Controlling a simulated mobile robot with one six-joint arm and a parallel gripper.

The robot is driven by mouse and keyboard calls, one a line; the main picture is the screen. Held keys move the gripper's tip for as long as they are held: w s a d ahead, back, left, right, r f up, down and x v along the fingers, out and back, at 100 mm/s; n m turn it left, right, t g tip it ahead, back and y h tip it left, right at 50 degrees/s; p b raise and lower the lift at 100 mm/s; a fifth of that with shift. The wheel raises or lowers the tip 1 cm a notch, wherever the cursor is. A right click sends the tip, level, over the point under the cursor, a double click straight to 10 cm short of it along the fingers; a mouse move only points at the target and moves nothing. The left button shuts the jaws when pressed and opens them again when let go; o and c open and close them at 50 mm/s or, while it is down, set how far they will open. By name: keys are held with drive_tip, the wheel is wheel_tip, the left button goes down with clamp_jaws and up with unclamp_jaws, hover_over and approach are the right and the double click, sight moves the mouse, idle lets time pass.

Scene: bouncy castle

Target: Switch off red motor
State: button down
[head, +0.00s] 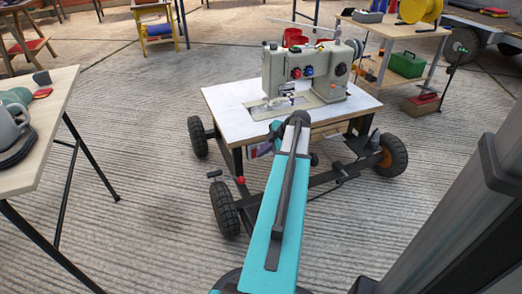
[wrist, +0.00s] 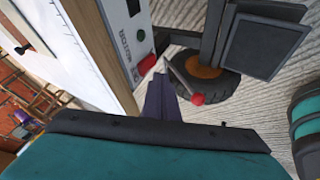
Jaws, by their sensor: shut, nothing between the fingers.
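A grey-green machine (head: 305,75) with red and blue knobs on its front stands on a white-topped wheeled table (head: 228,105). In the wrist view, a light control panel (wrist: 124,42) on the table's wooden edge carries a red button (wrist: 147,65), a small green part (wrist: 141,35) and a dark switch or display. The panel's lettering is too small to read. My gripper (wrist: 160,82) is shut and empty, its tips just below the red button; I cannot tell whether they touch it. In the head view my arm hides the gripper. No part is clearly identifiable as the red motor.
A red ball-ended lever (wrist: 197,99) and a wheel (wrist: 205,75) are close to my fingers. The lever's ball also shows in the head view (head: 240,180). A side table (head: 50,115) stands left, and a workbench (head: 395,28) at the back right.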

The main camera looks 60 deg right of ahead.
drive_tip(key=p+v, duration=0.4)
drive_tip(key=v, duration=0.6)
drive_tip(key=shift+d+r, duration=0.2)
drive_tip(key=shift+r, duration=0.35)
drive_tip(key=shift+w, duration=0.15)
